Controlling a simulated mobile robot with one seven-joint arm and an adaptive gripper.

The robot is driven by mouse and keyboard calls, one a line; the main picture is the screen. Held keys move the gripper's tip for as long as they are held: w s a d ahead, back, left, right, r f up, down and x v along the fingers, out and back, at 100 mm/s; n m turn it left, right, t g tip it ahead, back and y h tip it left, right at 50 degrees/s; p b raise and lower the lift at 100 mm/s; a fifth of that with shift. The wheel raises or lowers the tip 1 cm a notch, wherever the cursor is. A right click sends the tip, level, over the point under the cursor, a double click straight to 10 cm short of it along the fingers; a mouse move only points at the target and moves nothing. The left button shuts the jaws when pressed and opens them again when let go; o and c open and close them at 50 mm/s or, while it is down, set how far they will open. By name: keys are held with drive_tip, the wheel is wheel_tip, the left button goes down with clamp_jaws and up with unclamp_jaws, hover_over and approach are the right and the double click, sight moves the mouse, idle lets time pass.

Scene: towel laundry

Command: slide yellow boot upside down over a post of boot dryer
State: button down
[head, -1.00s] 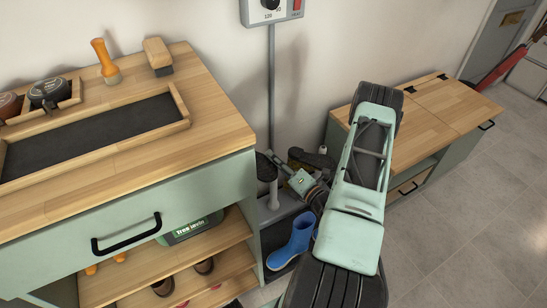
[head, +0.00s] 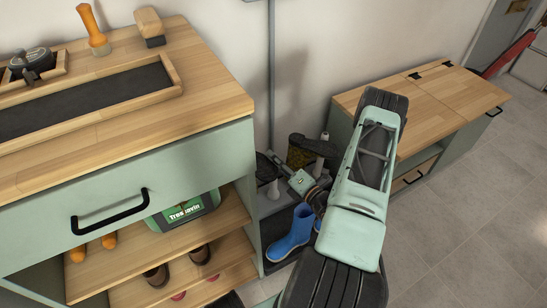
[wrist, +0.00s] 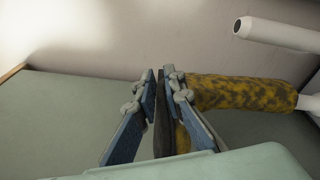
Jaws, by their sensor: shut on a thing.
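The yellow boot (head: 301,152), mottled yellow and dark with a dark sole, is upside down at the boot dryer. In the wrist view its shaft (wrist: 240,92) runs sideways to the right. My gripper (wrist: 162,78) is shut on its dark sole end; my gripper is small and partly hidden in the head view (head: 294,170). A white post (wrist: 309,104) lines up with the boot's opening and seems to enter it; how far is hidden. Another white post (wrist: 280,34) is bare beside it. The boot dryer (head: 280,206) has a grey base and a bare front post (head: 273,190).
A blue boot (head: 292,234) stands upright on a dark tray in front of the dryer. A green cabinet with a wooden top (head: 215,85) borders it on the left, a low wooden-topped bench (head: 450,95) on the right. The wall is close behind.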

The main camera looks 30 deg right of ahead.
drive_tip(key=shift+f+b, duration=0.5)
drive_tip(key=shift+f, duration=1.95)
drive_tip(key=c, duration=1.9)
unclamp_jaws()
drive_tip(key=shift+c, duration=0.2)
drive_tip(key=shift+f, duration=0.1)
wheel_tip(320, 180, up, 10)
